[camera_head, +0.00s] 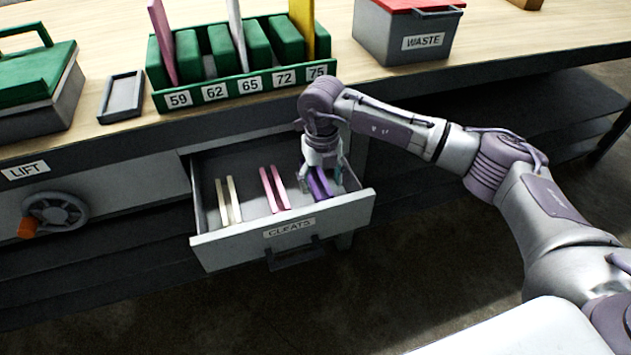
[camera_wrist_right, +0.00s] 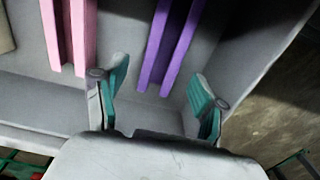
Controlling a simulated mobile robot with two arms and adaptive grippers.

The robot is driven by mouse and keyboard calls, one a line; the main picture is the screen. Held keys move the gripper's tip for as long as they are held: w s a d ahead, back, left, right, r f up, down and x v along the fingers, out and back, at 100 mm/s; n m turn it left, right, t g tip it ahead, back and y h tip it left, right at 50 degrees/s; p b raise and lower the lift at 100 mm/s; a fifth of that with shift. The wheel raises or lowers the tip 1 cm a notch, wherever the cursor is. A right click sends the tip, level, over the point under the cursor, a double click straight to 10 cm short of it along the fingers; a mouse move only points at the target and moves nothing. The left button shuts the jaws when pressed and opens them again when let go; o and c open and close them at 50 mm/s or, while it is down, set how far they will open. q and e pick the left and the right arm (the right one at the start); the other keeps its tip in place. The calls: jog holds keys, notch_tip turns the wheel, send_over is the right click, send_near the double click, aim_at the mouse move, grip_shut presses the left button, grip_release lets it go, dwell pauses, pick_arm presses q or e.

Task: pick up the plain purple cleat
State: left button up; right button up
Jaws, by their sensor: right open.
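The purple cleat (camera_head: 325,184) lies at the right side of the open drawer marked CLEATS (camera_head: 223,243). My right gripper (camera_head: 321,177) is open and points down into the drawer over the purple bars. In the right wrist view its teal-padded fingers (camera_wrist_right: 160,84) are spread apart, with the near end of the purple bars between and beyond them. Nothing is held. My left gripper is out of view.
Pink bars (camera_head: 273,188) and cream bars (camera_head: 228,201) lie left of the purple ones. The drawer walls surround them closely. Above, the bench holds a green numbered rack (camera_head: 245,98), a grey tray (camera_head: 122,95), a WASTE bin (camera_head: 385,38) and a green-lidded box (camera_head: 40,90).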

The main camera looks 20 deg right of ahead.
notch_tip(320, 180, down, 2)
jog(key=c, duration=1.2)
